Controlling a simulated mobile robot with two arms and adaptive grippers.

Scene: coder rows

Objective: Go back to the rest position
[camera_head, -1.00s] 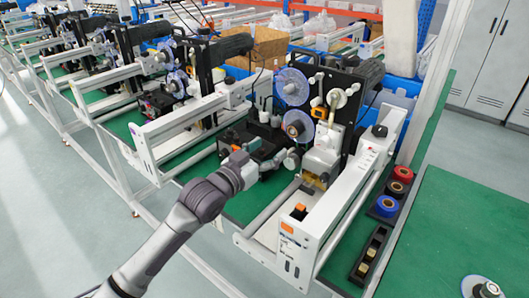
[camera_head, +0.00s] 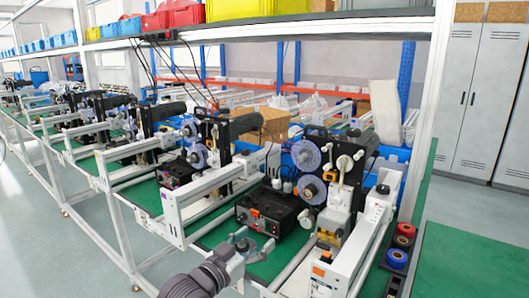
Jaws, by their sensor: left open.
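My left gripper (camera_head: 254,243) is in the lower middle of the head view, its grey arm coming in from the bottom. Its fingers stand apart and I see nothing held between them. It is in front of the nearest coder machine (camera_head: 346,172), below the black control box (camera_head: 270,212) in the picture. Whether the fingers touch anything there I cannot tell. My right gripper is not in view.
A white side frame (camera_head: 357,250) stands right of the gripper. More coder machines (camera_head: 205,150) run back to the left. A shelf with coloured bins (camera_head: 262,10) is above. Open floor (camera_head: 60,235) lies at left.

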